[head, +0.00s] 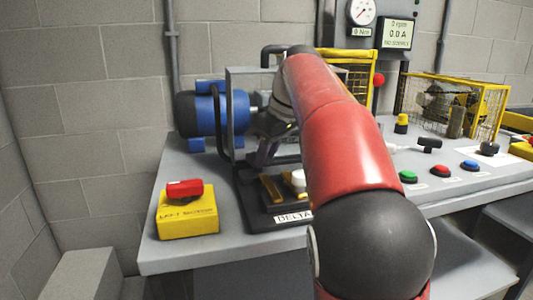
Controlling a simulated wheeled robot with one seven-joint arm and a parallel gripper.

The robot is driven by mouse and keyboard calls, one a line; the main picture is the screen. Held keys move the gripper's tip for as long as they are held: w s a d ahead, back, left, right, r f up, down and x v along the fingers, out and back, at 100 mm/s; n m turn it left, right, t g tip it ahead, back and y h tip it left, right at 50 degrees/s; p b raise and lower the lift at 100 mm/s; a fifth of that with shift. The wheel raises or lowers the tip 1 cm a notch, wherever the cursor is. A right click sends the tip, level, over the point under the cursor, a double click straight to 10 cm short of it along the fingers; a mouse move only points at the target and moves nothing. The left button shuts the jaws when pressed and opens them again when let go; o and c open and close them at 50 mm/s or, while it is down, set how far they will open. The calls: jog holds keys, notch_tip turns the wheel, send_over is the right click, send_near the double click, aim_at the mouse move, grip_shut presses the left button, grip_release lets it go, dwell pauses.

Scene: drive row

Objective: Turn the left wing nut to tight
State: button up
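No wing nut can be made out with certainty. My red arm crosses the middle of the head view and hides part of the bench. The dark end of my gripper (265,150) points down beside the blue motor, above a black base (258,215) with a partly covered label reading "DELTA". Its fingers are small and dark against the machine, so I cannot tell whether they are open or touch anything. Yellow bars (270,188) and a white round part (298,178) sit on the black base, close below my gripper.
The blue motor (205,112) stands behind left. A yellow box with a red handle (188,215) sits at the bench's front left. Green (407,177), red (440,170) and blue (469,165) buttons, a black T-handle (429,144) and a yellow cage (493,100) are at right.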

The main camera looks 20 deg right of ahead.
grip_shut()
jog(key=m, duration=0.1)
jog(key=m+h, duration=0.1)
jog(key=m, duration=0.1)
jog(key=shift+s+a+r+t+p, duration=0.1)
jog(key=shift+s+a+t+p, duration=0.1)
jog(key=shift+a+t+p, duration=0.15)
jog(key=m, duration=0.1)
jog(key=m+h+p, duration=0.1)
jog(key=m, duration=0.1)
jog(key=shift+s+a+m, duration=0.1)
jog(key=shift+a+m, duration=0.2)
jog(key=shift+a, duration=0.1)
jog(key=m+h+p, duration=0.1)
jog(key=m, duration=0.1)
jog(key=a+m+h, duration=0.1)
jog(key=m, duration=0.1)
jog(key=shift+p, duration=0.35)
jog(key=shift+w+a+m+h+p, duration=0.15)
jog(key=shift+m+h, duration=0.1)
jog(key=shift+m, duration=0.45)
jog(key=shift+w+m+h+p, duration=0.15)
jog(key=shift+m+h, duration=0.1)
jog(key=shift+m, duration=0.45)
jog(key=shift+s, duration=0.1)
